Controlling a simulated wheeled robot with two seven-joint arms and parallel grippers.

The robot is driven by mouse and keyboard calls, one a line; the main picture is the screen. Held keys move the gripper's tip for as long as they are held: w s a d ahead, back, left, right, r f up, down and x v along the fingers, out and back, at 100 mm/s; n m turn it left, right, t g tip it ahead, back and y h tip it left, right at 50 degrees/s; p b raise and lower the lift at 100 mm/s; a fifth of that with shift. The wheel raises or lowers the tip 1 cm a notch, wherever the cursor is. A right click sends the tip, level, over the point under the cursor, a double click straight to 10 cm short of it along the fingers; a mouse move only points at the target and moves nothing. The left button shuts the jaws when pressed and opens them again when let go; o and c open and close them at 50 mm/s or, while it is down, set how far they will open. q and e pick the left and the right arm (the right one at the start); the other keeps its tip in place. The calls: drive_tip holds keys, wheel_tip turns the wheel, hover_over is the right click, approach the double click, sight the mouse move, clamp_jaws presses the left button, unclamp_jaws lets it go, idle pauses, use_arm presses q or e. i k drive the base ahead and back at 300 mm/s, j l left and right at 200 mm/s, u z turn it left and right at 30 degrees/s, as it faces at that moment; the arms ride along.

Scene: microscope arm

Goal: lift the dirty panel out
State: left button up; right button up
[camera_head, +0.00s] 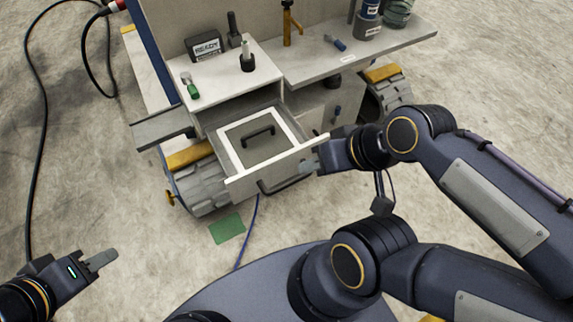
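The panel (238,138) is a grey-brown plate with a white frame and a black bar handle (257,135) on top. It lies inside the open drawer (240,188), which is pulled out of the cabinet. My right gripper (310,166) is at the drawer's right front corner, beside the panel and apart from its handle. I cannot tell whether its fingers are open or touch the drawer. My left gripper (103,260) is at the lower left over the floor, far from the drawer. Its fingers look close together, with nothing visible between them.
A white worktop (222,82) above the drawer carries a READY box (204,46), a dark stand (247,58) and a green-tipped tool (190,88). A shelf (380,45) holds jars at the right. A green patch (228,228) lies on the floor. The floor at left is mostly clear.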

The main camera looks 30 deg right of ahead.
sight(249, 141)
drive_tip(key=i+j+z, duration=0.45)
drive_tip(key=j, duration=0.25)
drive_tip(key=i+j+z, duration=0.25)
drive_tip(key=j, duration=0.15)
